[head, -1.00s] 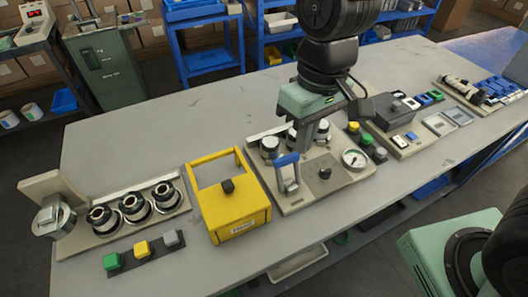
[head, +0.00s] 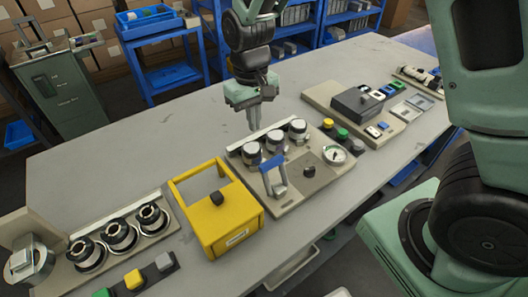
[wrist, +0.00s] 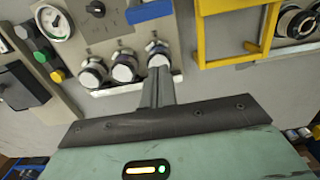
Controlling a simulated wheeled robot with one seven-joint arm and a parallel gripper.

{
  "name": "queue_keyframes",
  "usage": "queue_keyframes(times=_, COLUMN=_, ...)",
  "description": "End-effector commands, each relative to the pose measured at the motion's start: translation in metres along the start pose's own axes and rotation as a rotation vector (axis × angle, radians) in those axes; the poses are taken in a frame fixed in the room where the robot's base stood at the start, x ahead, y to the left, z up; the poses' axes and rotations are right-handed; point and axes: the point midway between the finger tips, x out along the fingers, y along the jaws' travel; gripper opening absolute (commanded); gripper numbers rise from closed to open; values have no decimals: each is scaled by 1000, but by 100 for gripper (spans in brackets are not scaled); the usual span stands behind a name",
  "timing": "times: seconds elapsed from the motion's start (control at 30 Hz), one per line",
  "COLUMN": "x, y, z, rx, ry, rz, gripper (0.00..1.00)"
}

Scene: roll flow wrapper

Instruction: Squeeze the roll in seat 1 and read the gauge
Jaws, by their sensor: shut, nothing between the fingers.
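Three white-topped rolls stand in a row on a beige plate (head: 287,203): left (head: 251,153), middle (head: 275,141) and right (head: 298,128). I see no seat numbers that I can read. A round white gauge (head: 334,154) sits at the plate's right; its reading is too small to tell. A blue-handled lever (head: 274,175) and a black knob on a dark panel (head: 309,172) stand in front of the rolls. My gripper (head: 253,128) is shut and empty, pointing down just behind and above the left roll. In the wrist view its fingers overlap the edge of that roll (wrist: 159,55).
A yellow box with a raised frame (head: 225,225) stands left of the plate. Farther left is a holder with several dark-ringed rolls (head: 118,232). Coloured buttons (head: 342,133) and a black box (head: 358,104) lie to the right. The table behind the plate is clear.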

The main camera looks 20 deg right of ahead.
Motion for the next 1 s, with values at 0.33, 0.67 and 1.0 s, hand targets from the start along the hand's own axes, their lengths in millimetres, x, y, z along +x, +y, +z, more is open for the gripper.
queue_keyframes(times=0.33, x=64, y=1, z=2, rx=2, ry=-7, rz=1, gripper=0)
queue_keyframes(times=0.67, x=82, y=0, z=25, rx=0, ry=-1, rz=0, gripper=0)
queue_keyframes(times=1.0, x=80, y=0, z=39, rx=0, ry=0, rz=0, gripper=0)
